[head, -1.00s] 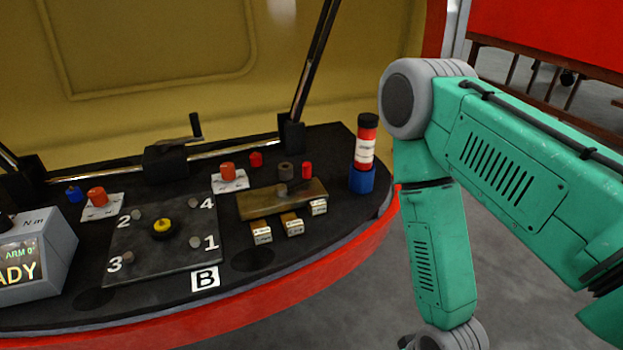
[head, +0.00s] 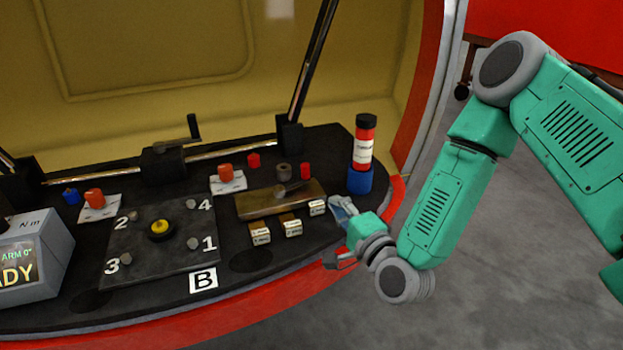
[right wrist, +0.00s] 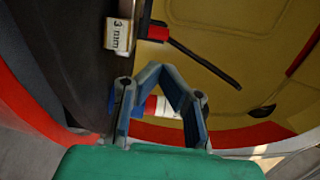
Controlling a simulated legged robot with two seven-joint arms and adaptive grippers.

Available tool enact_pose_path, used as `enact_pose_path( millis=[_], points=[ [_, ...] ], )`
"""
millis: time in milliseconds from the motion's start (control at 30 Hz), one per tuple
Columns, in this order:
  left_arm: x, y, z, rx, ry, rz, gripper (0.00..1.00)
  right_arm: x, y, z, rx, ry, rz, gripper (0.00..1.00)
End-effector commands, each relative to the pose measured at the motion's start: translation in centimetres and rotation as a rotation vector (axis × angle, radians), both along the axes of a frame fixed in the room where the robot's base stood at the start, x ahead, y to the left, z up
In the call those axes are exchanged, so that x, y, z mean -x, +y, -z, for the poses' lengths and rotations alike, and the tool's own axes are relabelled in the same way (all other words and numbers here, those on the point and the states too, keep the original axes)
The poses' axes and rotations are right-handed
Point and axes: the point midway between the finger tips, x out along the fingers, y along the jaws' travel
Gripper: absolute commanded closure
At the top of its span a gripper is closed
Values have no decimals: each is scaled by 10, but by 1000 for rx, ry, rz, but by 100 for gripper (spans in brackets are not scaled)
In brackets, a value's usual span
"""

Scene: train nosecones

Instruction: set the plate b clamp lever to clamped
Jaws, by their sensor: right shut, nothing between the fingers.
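Plate B (head: 140,262) is a dark square plate with corners marked 1 to 4 and a yellow-topped knob (head: 160,227) at its middle. A white B label (head: 203,281) lies at its front edge. A black lever with an upright handle (head: 193,126) sits on a black block (head: 163,164) on the metal bar behind the plate. I cannot tell for sure that this is the plate B clamp lever, nor its setting. My right gripper (head: 338,203) is shut and empty at the bench's right edge, well right of the plate; its fingers show in the right wrist view (right wrist: 163,70). My left gripper is out of view.
A red bottle (head: 364,143) stands in a blue holder (head: 360,181) just beyond my right gripper. Small labelled blocks (head: 292,228) and a brass-coloured plate (head: 270,203) lie between the gripper and plate B. A grey display box (head: 35,255) stands left.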

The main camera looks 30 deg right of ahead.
Motion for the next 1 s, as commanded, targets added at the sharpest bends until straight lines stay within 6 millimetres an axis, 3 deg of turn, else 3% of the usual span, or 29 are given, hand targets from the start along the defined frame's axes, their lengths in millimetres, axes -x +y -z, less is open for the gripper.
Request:
enact_pose_path(
  millis=[300, 500, 700, 1000],
  points=[
    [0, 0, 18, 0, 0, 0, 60, -69, 2, 2, 3, -3, 0, 100],
    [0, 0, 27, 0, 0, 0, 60, -100, 3, 2, 3, 0, -1, 100],
    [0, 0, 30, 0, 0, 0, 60, -113, 3, 1, 2, 2, -1, 100],
    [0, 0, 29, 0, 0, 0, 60, -114, 3, 1, 2, 4, -1, 100]
  ],
)
